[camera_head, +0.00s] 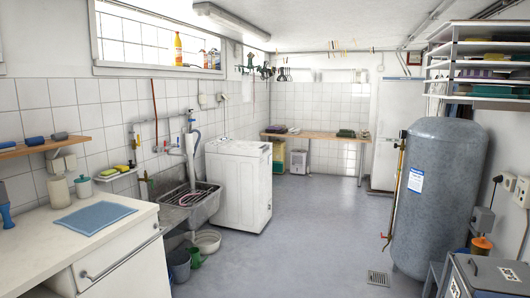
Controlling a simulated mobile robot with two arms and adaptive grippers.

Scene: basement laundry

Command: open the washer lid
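A white top-loading washer (242,187) stands on the floor against the tiled left wall, some way ahead of me. Its lid (238,147) appears closed, lying flat on top, with the control panel along the wall side. Neither of my grippers shows in this view, so their state is hidden.
A grey utility sink (190,208) stands just before the washer, with buckets (179,264) and a white basin (207,241) below. A white counter (75,230) fills the near left. A large grey tank (440,190) stands right. The middle floor (305,235) is clear.

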